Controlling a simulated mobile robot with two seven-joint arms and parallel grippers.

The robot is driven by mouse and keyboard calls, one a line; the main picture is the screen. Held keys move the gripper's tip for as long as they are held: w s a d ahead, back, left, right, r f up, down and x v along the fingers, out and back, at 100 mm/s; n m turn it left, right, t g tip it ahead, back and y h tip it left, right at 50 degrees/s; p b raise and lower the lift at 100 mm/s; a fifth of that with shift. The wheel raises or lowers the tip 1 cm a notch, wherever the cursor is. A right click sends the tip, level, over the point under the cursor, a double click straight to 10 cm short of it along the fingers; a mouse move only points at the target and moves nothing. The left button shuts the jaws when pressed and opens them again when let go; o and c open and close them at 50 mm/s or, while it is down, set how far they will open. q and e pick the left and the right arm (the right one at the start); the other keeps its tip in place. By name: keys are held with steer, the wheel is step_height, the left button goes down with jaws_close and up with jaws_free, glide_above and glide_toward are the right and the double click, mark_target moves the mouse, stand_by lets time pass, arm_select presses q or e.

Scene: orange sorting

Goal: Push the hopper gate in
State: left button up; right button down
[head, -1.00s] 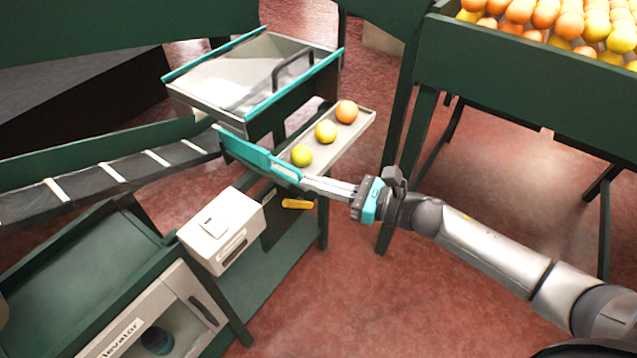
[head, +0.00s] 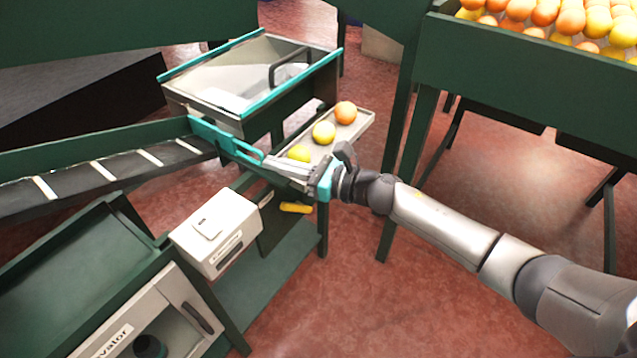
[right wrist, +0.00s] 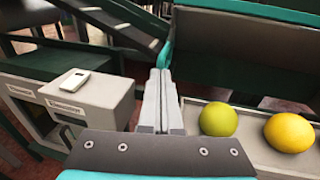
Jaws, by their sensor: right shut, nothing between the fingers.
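The hopper (head: 205,95) is a grey bin with teal edges and a dark handle at the upper middle of the head view. The teal hopper gate (head: 222,139) sticks out below its front, beside the conveyor's end. My right gripper (head: 268,164) is shut and empty, its fingertips at the gate's near end; they seem to touch it. In the right wrist view the closed fingers (right wrist: 161,100) point forward, with a teal edge just beyond their tips. How deep the gate sits inside is hidden. My left gripper is out of view.
A tray (head: 358,126) with three citrus fruits lies just behind my right gripper. A white box (head: 215,232) stands below left, with a yellow handle (head: 296,208) near it. The conveyor (head: 90,177) runs left. A fruit-filled bin (head: 530,70) is at upper right.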

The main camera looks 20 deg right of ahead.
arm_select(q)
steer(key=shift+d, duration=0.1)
arm_select(e)
steer(key=shift+w+a+r, duration=0.1)
steer(key=shift+w+r, duration=0.05)
steer(key=shift+r, duration=0.15)
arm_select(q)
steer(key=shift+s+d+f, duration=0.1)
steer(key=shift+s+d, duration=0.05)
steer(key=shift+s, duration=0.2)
arm_select(e)
steer(key=v, duration=1.5)
steer(key=shift+s+d+f, duration=0.2)
steer(key=shift+d+f, duration=0.05)
steer(key=shift+f, duration=0.05)
